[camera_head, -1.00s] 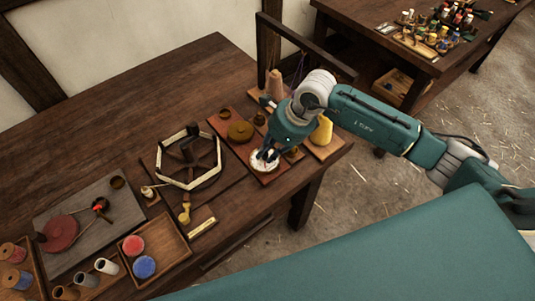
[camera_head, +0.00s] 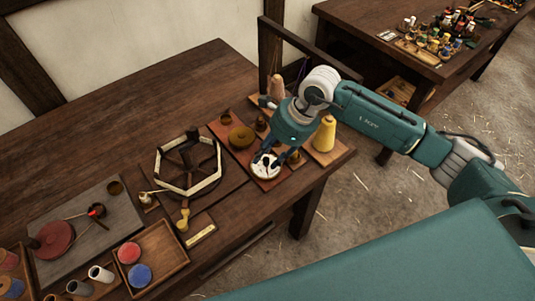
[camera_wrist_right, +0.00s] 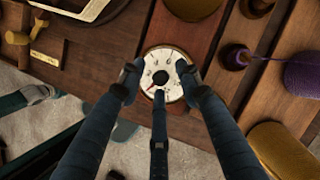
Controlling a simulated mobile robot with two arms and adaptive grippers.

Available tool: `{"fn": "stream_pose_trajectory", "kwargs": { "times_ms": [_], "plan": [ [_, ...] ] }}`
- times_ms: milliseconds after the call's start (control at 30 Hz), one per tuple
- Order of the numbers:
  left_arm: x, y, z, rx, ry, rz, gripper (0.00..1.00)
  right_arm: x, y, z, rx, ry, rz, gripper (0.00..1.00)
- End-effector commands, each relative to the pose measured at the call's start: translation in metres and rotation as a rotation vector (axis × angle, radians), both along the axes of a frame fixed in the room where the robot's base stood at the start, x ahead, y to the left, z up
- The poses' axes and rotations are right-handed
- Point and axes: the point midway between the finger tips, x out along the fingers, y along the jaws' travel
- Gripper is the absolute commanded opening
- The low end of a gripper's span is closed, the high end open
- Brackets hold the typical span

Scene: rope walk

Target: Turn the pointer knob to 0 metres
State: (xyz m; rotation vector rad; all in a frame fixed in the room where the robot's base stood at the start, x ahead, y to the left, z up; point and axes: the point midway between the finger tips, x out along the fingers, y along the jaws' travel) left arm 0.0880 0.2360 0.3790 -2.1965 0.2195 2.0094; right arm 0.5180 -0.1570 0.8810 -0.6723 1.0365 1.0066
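The dial with the pointer knob is a round white plate (camera_head: 266,167) on a reddish board near the table's front right edge. In the right wrist view its white face (camera_wrist_right: 151,62) carries small dark marks. The dark knob (camera_wrist_right: 160,77) is at its middle, and a thin red mark shows at its lower left. The numbers are too small to read. My right gripper (camera_head: 269,160) is over the dial, its fingers spread. In the wrist view the three fingers of the gripper (camera_wrist_right: 161,83) stand apart around the knob, with nothing held. My left gripper is not in view.
A round brown lidded pot (camera_head: 242,137) stands behind the dial. A yellow cone (camera_head: 325,134) stands to its right. A hexagonal reel (camera_head: 188,168) is to the left. A tray (camera_head: 166,236) with red and blue discs is further left. The table's back left is clear.

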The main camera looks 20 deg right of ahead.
Motion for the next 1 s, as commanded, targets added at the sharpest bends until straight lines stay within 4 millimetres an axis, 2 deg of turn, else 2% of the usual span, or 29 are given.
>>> {"fn": "stream_pose_trajectory", "kwargs": {
  "times_ms": [400,533,700,1000],
  "plan": [
    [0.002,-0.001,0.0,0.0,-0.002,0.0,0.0,-0.011,-0.028,0.075,-0.001,-0.007,0.0,0.35],
    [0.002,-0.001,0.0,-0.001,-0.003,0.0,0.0,-0.014,-0.035,0.094,-0.001,-0.007,0.0,0.35],
    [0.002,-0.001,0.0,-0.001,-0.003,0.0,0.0,-0.016,-0.038,0.107,0.001,-0.006,0.001,0.35],
    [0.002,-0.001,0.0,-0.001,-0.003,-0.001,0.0,-0.017,-0.039,0.108,0.001,-0.004,0.001,0.35]
  ]
}}
